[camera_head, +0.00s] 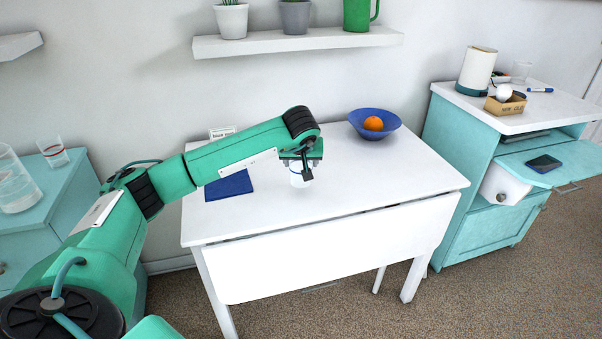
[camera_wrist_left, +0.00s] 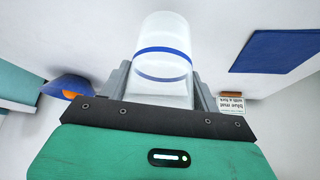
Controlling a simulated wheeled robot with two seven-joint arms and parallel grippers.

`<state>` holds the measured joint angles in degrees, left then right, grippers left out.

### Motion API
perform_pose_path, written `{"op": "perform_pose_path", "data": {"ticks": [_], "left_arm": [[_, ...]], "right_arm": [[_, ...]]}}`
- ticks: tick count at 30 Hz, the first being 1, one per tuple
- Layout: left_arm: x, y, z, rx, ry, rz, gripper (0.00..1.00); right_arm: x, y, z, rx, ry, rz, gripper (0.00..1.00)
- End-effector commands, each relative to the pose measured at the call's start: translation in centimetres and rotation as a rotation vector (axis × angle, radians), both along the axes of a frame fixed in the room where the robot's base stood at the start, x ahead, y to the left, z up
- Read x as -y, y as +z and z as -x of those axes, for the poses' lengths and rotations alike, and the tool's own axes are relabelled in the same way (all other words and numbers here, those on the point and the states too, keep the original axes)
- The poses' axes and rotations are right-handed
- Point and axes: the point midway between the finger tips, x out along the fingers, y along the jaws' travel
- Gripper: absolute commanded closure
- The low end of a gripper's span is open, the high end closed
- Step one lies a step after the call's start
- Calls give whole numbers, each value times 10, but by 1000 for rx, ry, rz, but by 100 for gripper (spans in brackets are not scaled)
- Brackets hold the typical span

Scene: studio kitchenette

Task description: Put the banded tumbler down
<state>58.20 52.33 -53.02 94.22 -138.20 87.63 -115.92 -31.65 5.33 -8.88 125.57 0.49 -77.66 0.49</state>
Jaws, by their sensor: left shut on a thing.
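The banded tumbler (camera_wrist_left: 163,58) is a clear, frosted-looking cup with a blue band, seen in the left wrist view between my two fingers. My left gripper (camera_head: 302,166) is shut on it, and the tumbler also shows below the gripper in the head view (camera_head: 299,181). It is over the middle of the white table (camera_head: 350,185); I cannot tell whether its base touches the top. A blue mat (camera_head: 229,186) lies flat on the table, left of the tumbler, and shows at the upper right of the wrist view (camera_wrist_left: 279,50). My right gripper is not in view.
A blue bowl (camera_head: 387,131) with an orange (camera_head: 373,123) stands at the table's back right. A small card (camera_head: 222,132) stands behind the mat. A red-banded glass (camera_head: 54,152) stands on the left cabinet. The table's front and right are clear.

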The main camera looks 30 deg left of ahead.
Motion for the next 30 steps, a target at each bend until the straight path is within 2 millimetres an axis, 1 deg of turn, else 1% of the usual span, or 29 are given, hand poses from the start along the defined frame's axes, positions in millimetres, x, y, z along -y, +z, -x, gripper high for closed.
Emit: {"op": "perform_pose_path", "data": {"ticks": [6, 8, 19, 20, 21, 22, 23, 30], "left_arm": [[1, -32, 1, -3, 0, 0, 65], [1, -38, 0, -2, -1, 1, 65], [0, -43, 0, 0, -1, 1, 65], [0, -43, 0, -1, 0, 1, 33], [0, -42, 0, -1, 0, 1, 25], [0, -42, 0, -1, 0, 1, 20], [0, -42, 0, -1, -1, 0, 15], [0, -42, 0, -1, -1, 0, 15]], "right_arm": [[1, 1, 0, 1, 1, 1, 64], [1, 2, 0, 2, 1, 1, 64], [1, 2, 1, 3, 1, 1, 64], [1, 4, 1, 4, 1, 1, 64], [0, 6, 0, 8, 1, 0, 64], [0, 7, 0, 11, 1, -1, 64], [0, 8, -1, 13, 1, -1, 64], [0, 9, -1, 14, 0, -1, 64]]}}
